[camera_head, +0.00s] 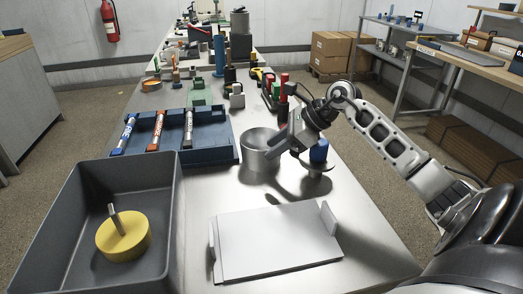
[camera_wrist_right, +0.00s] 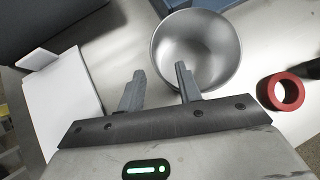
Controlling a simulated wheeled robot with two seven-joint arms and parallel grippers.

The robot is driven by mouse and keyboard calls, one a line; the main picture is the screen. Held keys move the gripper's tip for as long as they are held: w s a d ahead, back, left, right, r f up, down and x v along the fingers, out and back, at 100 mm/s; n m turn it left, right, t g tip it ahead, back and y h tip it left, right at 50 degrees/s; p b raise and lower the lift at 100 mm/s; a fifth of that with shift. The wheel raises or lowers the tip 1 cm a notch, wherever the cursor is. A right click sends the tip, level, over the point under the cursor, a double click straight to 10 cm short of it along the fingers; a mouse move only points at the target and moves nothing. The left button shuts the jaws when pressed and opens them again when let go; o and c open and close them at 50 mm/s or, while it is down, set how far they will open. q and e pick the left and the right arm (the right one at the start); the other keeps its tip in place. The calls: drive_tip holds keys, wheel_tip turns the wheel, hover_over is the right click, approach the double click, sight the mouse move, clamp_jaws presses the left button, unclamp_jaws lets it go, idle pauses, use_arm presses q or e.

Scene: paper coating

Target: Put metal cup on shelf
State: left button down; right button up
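The metal cup (camera_head: 260,154) stands upright on the table, right of the blue tray. It also shows in the right wrist view (camera_wrist_right: 196,50), empty and with its mouth towards the camera. My right gripper (camera_head: 276,151) is at the cup's right side. In the right wrist view, my right gripper (camera_wrist_right: 158,72) has its fingers apart with nothing between them. One fingertip overlaps the cup's near rim in that view; I cannot tell whether it touches. A low white stand (camera_head: 275,243) with raised ends lies in front. A metal shelf unit (camera_head: 400,40) stands at the back right. My left gripper is not in view.
The blue tray (camera_head: 220,155) holds several markers. A grey bin (camera_head: 165,235) with a yellow round sponge-like piece (camera_head: 124,237) is at the front left. A red ring (camera_wrist_right: 286,92) shows beside the cup.

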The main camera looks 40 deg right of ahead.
sight(252, 160)
drive_tip(key=p+x, duration=0.1)
drive_tip(key=x, duration=0.4)
drive_tip(key=shift+w+a+r, duration=0.1)
drive_tip(key=shift+a+r, duration=0.05)
drive_tip(key=shift+r, duration=0.05)
drive_tip(key=shift+w+f, duration=0.1)
drive_tip(key=shift+f, duration=0.15)
clamp_jaws()
